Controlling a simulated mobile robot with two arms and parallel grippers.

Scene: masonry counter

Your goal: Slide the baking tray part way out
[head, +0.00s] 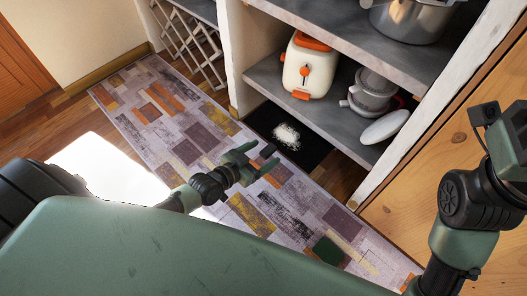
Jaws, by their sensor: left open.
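A flat black tray (262,121), which I take to be the baking tray, lies low under the bottom shelf of the counter, with a white powdery patch (286,136) on it. Its front edge lies by the patterned rug. My left gripper (263,155) is open and empty, just in front of and to the left of the tray, over the rug. I cannot tell how high above the rug it is, and it appears apart from the tray. My right arm stands at the right edge of the picture, but its gripper does not show.
A white and orange appliance (309,67) and stacked pots (371,92) with a white plate (385,127) stand on the lower shelf (335,115) above the tray. A metal pot (410,18) is on the upper shelf. The rug (180,125) in front is largely clear.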

